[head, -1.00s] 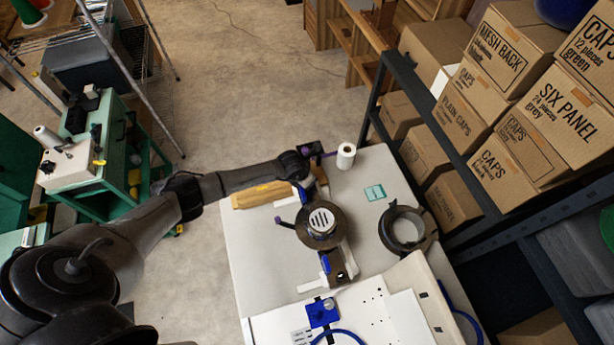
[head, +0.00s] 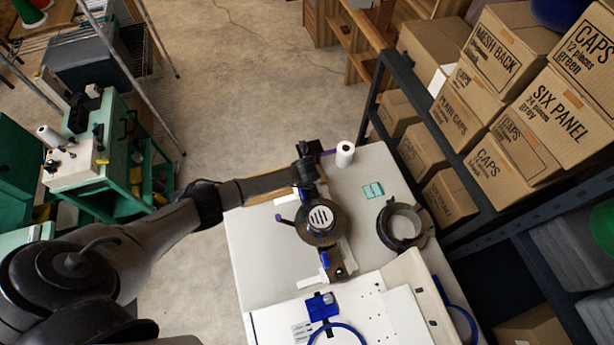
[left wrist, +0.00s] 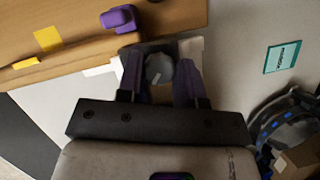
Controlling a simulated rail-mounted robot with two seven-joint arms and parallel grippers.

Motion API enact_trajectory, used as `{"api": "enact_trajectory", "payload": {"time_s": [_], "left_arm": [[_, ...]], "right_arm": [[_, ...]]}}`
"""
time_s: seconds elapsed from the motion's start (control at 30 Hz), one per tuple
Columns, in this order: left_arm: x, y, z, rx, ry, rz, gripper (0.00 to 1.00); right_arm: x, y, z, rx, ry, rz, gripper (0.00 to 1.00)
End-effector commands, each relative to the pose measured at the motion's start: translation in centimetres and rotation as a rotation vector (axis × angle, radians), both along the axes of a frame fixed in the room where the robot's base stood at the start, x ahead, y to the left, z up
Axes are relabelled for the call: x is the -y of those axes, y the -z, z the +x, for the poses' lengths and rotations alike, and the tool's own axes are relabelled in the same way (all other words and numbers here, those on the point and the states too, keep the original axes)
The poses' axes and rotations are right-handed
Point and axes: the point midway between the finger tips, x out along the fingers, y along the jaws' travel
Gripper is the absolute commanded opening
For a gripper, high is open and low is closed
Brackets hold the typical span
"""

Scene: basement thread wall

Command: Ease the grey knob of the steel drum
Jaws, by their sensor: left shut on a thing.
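In the head view the knob and fingertips are hidden by my wrist. My right gripper is out of view.
A dark ring-shaped frame (head: 397,241) lies right of the drum. A white roll (head: 345,154) and a teal card (head: 373,190) are nearby. A wooden block (left wrist: 45,45) lies by the gripper. Shelves of cartons (head: 551,113) border the right side. The table's left part is bare.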

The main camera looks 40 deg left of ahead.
Motion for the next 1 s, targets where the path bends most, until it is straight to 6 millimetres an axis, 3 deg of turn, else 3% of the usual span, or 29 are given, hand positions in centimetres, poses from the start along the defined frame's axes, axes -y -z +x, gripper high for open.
{"api": "enact_trajectory", "payload": {"time_s": [0.73,0.77,1.0], "left_arm": [[0.01,0.0,-0.01,0.0,-0.078,0.0,0.1],[0.0,0.01,0.0,0.0,-0.078,0.0,0.35],[0.0,0.01,0.0,0.0,-0.078,0.0,0.58]], "right_arm": [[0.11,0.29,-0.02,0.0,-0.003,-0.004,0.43],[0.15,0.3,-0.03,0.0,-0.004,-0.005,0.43],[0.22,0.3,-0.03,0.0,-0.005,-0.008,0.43]]}}
